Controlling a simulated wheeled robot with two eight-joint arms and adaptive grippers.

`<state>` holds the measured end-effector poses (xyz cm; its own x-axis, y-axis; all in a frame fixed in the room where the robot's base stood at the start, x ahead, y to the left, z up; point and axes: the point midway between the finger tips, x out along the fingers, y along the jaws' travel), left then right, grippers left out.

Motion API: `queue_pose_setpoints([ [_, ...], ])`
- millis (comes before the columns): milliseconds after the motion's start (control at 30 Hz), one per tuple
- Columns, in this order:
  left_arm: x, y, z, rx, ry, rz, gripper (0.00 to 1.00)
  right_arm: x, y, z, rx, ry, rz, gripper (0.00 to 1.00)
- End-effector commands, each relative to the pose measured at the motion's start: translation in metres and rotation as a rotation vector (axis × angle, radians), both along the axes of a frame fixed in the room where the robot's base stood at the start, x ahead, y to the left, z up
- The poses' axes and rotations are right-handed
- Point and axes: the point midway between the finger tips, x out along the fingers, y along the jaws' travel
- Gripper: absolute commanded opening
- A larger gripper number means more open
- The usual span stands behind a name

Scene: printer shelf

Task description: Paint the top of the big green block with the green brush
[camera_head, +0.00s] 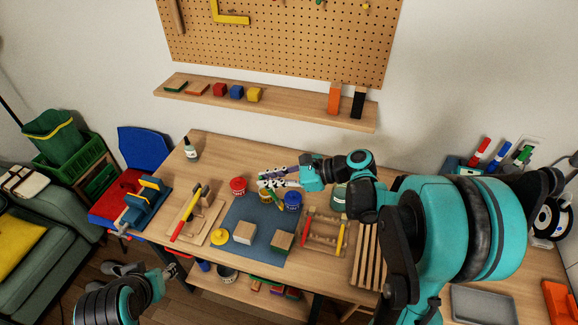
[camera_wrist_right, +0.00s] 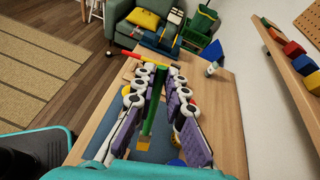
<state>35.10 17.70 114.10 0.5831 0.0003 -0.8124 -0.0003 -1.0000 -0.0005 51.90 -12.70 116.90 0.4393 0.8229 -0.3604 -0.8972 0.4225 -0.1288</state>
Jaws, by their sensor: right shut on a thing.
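My right gripper (camera_head: 272,180) is above the table, over the far part of the blue-grey mat. In the wrist view it (camera_wrist_right: 155,92) is shut on the green brush (camera_wrist_right: 158,88), which stands between the purple finger pads. A green paint pot (camera_head: 338,198) is partly behind my right arm. My left gripper (camera_head: 168,275) is low at bottom left, its jaws unclear.
Red (camera_head: 238,186), yellow (camera_head: 265,196) and blue (camera_head: 293,201) paint pots stand at the mat's far side. A wooden rack (camera_head: 325,234) with red and yellow handles is to the right. A vise (camera_head: 146,203) and hammer (camera_head: 188,210) are left. A shelf (camera_head: 290,111) hangs behind.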

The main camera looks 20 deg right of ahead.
Motion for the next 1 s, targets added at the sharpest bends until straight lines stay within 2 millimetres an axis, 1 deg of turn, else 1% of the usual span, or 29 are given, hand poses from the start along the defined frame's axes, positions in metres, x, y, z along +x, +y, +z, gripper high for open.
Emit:
queue_pose_setpoints([
  [33,0.000,0.000,0.004,0.000,0.000,0.000,0.40,-0.002,0.005,0.003,0.004,-0.001,0.010,0.00],
  [167,0.000,0.000,0.000,0.000,0.000,0.000,0.40,-0.004,0.009,-0.002,0.007,-0.001,0.016,0.00],
  [500,0.000,0.000,-0.029,0.000,0.000,0.000,0.40,-0.003,0.008,-0.039,0.006,-0.001,0.015,0.00],
  [600,0.000,0.000,-0.034,0.000,0.000,0.000,0.40,-0.003,0.008,-0.047,0.006,-0.001,0.015,0.00],
  [933,0.000,0.000,-0.034,0.000,0.000,0.000,0.40,-0.003,0.008,-0.047,0.006,-0.001,0.015,0.00],
  [1000,0.000,0.000,-0.038,0.000,0.000,0.000,0.40,0.000,0.010,-0.048,0.006,-0.001,0.016,0.00],
])
